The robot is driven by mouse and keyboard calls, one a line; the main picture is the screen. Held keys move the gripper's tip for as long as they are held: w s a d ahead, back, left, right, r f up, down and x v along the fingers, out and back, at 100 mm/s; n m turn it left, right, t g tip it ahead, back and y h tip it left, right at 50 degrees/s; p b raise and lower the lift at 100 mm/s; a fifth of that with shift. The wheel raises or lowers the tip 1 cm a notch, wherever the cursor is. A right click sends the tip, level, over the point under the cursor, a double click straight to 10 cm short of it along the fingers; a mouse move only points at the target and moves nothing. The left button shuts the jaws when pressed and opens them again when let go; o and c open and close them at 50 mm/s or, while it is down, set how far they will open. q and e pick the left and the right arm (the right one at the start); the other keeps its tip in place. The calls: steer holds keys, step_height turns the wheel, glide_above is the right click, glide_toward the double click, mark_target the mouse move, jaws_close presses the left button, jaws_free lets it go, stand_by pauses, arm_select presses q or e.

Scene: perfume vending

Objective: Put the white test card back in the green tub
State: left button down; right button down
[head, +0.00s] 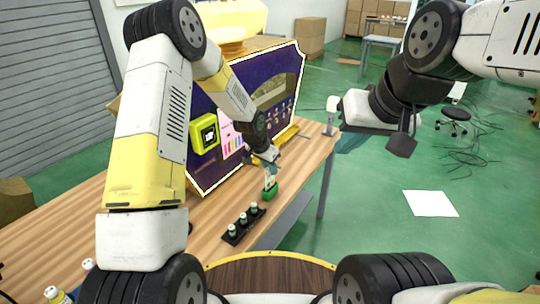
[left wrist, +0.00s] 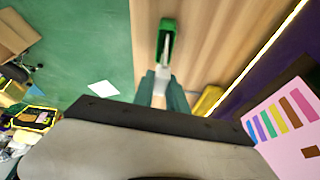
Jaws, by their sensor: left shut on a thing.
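The white test card (head: 268,176) is in my left gripper (head: 267,162), upright just over the green tub (head: 270,191) on the wooden table. In the left wrist view the card (left wrist: 162,76) shows between the two teal fingers of the left gripper (left wrist: 161,90), which are shut on it. The green tub (left wrist: 167,40) lies just beyond the card there. I cannot tell whether the card's lower end is inside the tub. My right gripper (head: 350,142) is off the table's right end, and its fingers are too unclear to judge.
A black rack (head: 243,224) with several small bottles stands near the tub. The purple vending machine (head: 240,125) with a yellow-green box (head: 205,134) stands behind. The wooden table (head: 215,215) has bare room left of the rack. A white sheet (head: 430,203) lies on the floor.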

arm_select(q)
steer(key=shift+f, duration=0.7)
steer(key=shift+f, duration=0.2)
steer(key=shift+f, duration=0.5)
steer(key=shift+f, duration=0.1)
steer(key=c, duration=1.3)
jaws_free()
steer(key=shift+o, duration=0.2)
steer(key=o, duration=0.6)
steer(key=shift+o, duration=0.2)
